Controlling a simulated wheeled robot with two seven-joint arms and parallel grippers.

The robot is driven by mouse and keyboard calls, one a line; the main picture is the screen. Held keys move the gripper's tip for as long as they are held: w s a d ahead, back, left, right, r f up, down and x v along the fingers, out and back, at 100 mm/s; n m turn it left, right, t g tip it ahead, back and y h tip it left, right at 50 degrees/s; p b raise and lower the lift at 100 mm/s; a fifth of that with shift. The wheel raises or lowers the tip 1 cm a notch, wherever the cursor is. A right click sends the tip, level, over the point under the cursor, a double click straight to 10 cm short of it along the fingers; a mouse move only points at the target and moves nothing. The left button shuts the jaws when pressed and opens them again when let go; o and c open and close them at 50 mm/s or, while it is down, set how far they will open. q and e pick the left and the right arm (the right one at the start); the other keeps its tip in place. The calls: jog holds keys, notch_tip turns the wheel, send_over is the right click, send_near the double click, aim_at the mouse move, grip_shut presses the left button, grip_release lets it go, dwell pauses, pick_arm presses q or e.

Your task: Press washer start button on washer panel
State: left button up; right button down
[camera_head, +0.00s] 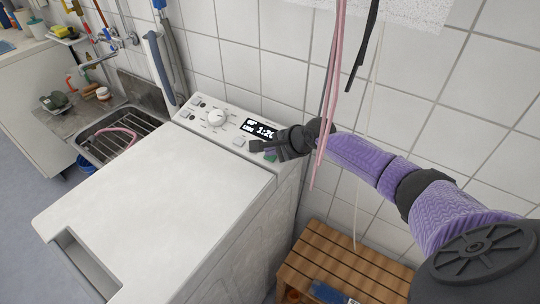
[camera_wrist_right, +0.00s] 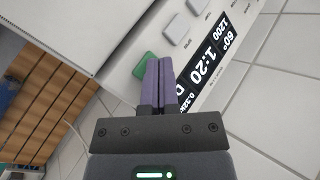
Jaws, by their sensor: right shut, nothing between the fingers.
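The white washer (camera_head: 150,215) stands in the middle of the head view, with its control panel (camera_head: 236,126) along the back. A green button (camera_head: 271,157) sits near the panel's right end, partly hidden by my gripper; it also shows in the wrist view (camera_wrist_right: 143,65). My right gripper (camera_head: 254,147) is shut and empty over the panel. In the wrist view its purple fingers (camera_wrist_right: 160,62) lie together just right of the green button, overlapping its edge. I cannot tell whether they touch it. My left gripper is not in view.
A lit display (camera_head: 259,129) reads 1:20, and a white knob (camera_head: 216,117) is left of it. Pink and black cords (camera_head: 330,90) hang in front of my right arm. A slatted wooden bench (camera_head: 345,262) stands right of the washer. A sink (camera_head: 112,130) is at the left.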

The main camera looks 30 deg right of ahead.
aim_at(269, 163)
jog(key=shift+d+f, duration=0.1)
jog(key=shift+f, duration=0.25)
dwell(0.3)
jog(key=shift+a+r+p, duration=0.2)
jog(key=shift+r+p, duration=0.6)
jog(key=shift+p, duration=0.15)
jog(key=r+p, duration=0.2)
jog(key=p, duration=0.1)
jog(key=shift+s+a+r+p, duration=0.15)
jog(key=shift+a+r+p, duration=0.15)
jog(key=shift+r, duration=0.05)
jog(key=r+p, duration=0.2)
jog(key=p, duration=0.1)
jog(key=shift+s+a+r, duration=0.15)
jog(key=shift+s+a, duration=0.05)
jog(key=shift+a, duration=0.15)
